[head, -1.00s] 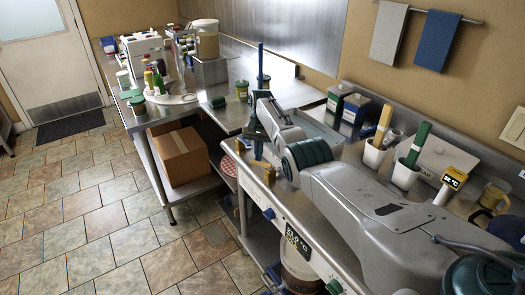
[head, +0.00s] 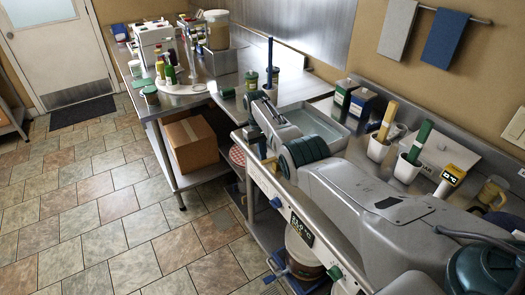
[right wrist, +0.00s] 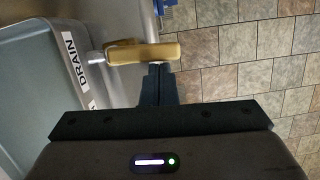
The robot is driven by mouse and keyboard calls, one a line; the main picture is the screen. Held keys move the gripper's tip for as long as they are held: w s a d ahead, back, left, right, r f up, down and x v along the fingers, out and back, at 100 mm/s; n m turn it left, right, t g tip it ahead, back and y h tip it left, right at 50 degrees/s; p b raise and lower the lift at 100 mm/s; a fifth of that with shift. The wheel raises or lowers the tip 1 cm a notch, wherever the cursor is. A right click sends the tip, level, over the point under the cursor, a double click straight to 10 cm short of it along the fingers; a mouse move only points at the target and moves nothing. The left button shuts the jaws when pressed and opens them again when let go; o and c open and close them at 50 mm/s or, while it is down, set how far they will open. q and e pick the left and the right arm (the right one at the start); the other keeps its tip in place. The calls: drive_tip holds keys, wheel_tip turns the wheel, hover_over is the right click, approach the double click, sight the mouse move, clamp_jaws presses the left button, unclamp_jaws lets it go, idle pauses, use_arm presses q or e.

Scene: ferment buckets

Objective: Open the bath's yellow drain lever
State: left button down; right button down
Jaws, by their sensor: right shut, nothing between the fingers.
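The yellow drain lever (right wrist: 143,53) shows in the right wrist view, beside the bath wall (right wrist: 90,60) that carries a DRAIN label (right wrist: 75,62). Its bar sticks out from a metal fitting, away from the wall and towards the tiled floor. My right gripper (right wrist: 158,72) is shut and empty, with its fingertips at the bar's side near the outer end; I cannot tell whether they touch. In the head view the bath (head: 325,128) is partly behind my right arm, and my right gripper (head: 245,135) is at its left end. My left gripper is not in view.
A blue post (head: 269,55) rises behind my right wrist. White pots (head: 378,150) with coloured handles, cartons (head: 358,105) and a yellow jug (head: 493,193) stand along the back. A cardboard box (head: 190,143) is on the lower shelf.

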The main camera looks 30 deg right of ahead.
drive_tip(key=shift+s, duration=0.15)
drive_tip(key=shift+r, duration=0.1)
idle(0.6)
drive_tip(key=p+v, duration=0.8)
drive_tip(key=v, duration=0.1)
drive_tip(key=shift+a+r, duration=0.15)
drive_tip(key=shift+r, duration=0.25)
drive_tip(key=shift+f, duration=0.1)
